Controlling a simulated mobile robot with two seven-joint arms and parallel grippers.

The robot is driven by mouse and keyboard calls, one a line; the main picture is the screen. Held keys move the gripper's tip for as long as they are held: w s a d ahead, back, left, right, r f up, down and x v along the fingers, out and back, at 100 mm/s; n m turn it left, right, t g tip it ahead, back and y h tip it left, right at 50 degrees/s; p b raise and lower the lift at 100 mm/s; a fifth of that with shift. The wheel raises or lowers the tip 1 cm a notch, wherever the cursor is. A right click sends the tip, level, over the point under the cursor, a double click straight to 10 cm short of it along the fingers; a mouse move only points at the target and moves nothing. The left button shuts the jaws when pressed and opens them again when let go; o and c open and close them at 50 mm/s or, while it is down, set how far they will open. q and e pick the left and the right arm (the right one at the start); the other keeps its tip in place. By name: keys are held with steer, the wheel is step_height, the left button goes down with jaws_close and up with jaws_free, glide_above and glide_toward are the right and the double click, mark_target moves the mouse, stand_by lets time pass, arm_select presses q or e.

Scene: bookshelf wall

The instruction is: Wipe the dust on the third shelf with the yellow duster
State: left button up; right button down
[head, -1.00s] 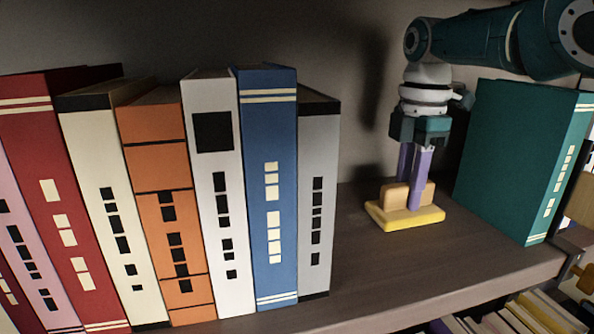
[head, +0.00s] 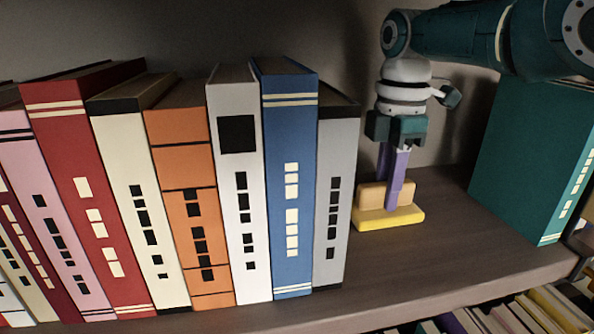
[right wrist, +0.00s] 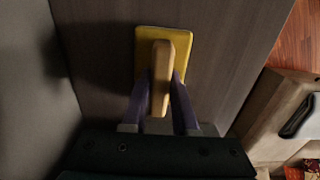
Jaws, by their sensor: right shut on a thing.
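The yellow duster (head: 390,217) has a flat yellow pad and a tan block handle. It lies with its pad down on the wooden shelf (head: 440,262), just right of the grey book. My right gripper (head: 388,190) points down from above, its purple fingers shut on the handle. In the right wrist view the duster (right wrist: 183,45) shows its tan handle between the two fingers (right wrist: 161,98). I cannot make out dust on the shelf. My left gripper is not in view.
A row of upright books ends at the grey book (head: 338,200), close left of the duster. A large teal book (head: 530,160) stands on the right. Bare shelf lies between them and in front. More books (head: 510,315) show on a shelf below.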

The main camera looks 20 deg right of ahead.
mark_target(368, 186)
steer(key=shift+w+a, duration=0.15)
steer(key=shift+a, duration=0.7)
steer(key=shift+w+a, duration=0.15)
steer(key=shift+a, duration=0.65)
steer(key=shift+w+a+f+b, duration=0.15)
steer(key=shift+a+b, duration=0.15)
steer(key=shift+a, duration=0.35)
steer(key=shift+w+a+r+b, duration=0.15)
steer(key=shift+a+b, duration=0.1)
steer(key=shift+a, duration=0.35)
steer(key=shift+w+a, duration=0.1)
steer(key=shift+a, duration=0.2)
steer(key=shift+a+r, duration=0.1)
steer(key=shift+a+r+p, duration=0.1)
steer(key=shift+r+p, duration=0.5)
step_height(368, 186, up, 5)
steer(key=p, duration=0.4)
steer(key=shift+f+p, duration=0.1)
steer(key=shift+p, duration=0.2)
